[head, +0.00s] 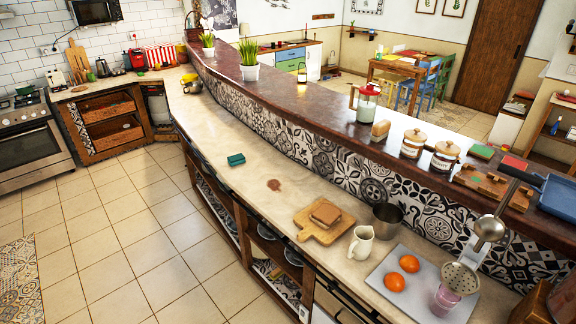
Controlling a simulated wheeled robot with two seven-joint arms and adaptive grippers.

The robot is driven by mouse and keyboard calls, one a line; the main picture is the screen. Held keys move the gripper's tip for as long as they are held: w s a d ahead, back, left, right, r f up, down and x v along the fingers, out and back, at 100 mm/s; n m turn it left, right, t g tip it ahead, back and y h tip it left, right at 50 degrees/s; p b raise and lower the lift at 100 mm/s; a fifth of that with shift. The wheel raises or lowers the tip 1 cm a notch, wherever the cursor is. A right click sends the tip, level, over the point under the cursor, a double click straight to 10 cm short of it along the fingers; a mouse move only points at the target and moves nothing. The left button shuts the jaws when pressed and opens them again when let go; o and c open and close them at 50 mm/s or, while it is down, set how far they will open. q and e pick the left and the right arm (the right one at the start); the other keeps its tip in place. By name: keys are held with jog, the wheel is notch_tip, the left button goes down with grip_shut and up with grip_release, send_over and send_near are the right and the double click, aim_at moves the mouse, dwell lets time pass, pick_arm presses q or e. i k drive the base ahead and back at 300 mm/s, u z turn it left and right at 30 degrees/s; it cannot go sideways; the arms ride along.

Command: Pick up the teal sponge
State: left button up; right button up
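The teal sponge (236,159) lies flat on the pale stone counter (216,128), near its front edge and left of a brown stain. It has a dark green top and nothing stands on it. No part of my left or right gripper shows in the head view.
A brown stain (274,185) is on the counter. The tiled floor (135,235) in front is clear.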

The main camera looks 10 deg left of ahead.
aim_at(235, 160)
jog(key=u, duration=1.05)
jog(key=i, duration=1.15)
jog(key=u, duration=0.65)
jog(key=i, duration=1.25)
jog(key=z, duration=1.25)
jog(key=i, duration=0.95)
jog(key=z, duration=1.05)
